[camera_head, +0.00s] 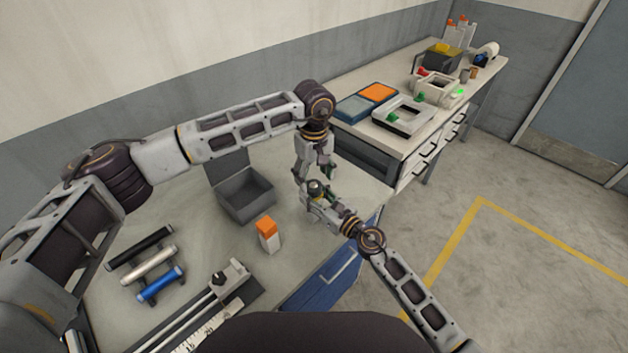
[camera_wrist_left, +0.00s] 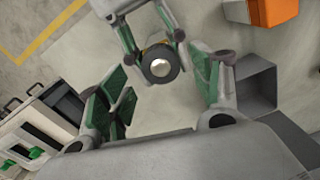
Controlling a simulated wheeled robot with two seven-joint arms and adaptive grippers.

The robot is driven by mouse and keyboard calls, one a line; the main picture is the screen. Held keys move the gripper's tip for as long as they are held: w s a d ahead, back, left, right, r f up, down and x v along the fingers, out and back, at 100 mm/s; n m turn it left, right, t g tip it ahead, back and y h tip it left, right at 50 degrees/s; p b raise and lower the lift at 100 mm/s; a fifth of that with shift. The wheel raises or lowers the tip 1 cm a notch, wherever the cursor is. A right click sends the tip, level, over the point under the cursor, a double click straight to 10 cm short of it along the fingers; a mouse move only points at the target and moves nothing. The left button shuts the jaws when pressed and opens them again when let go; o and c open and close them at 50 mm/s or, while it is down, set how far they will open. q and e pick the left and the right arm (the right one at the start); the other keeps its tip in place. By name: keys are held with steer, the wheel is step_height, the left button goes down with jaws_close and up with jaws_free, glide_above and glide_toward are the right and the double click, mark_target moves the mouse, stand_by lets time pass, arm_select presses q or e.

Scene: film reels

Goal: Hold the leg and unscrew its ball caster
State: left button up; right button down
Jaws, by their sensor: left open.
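The ball caster (camera_wrist_left: 160,66), a dark round housing with a shiny ball, faces my left wrist camera. In the head view the caster (camera_head: 315,187) points up from my right gripper (camera_head: 313,196). My right gripper, also at the top of the wrist view (camera_wrist_left: 152,42), is shut around the leg under the caster. The leg's body is mostly hidden by the fingers and housing. My left gripper (camera_head: 314,176) points down just above the caster. In the wrist view its green-padded fingers (camera_wrist_left: 160,92) are spread wide, empty, either side of the caster and apart from it.
A grey open box (camera_head: 247,200) and an orange-capped white bottle (camera_head: 268,237) stand on the table (camera_head: 215,252). Black, silver and blue bars (camera_head: 160,285) lie at left. A ruled rail (camera_head: 215,318) is in front. A side bench (camera_head: 365,135) holds trays behind.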

stand_by(0.3)
steer(key=c, duration=0.7)
jaws_free()
steer(key=shift+c, duration=0.2)
steer(key=shift+s+d, duration=0.1)
steer(key=shift+d, duration=0.05)
steer(key=v, duration=1.1)
steer(key=shift+s+d, duration=0.25)
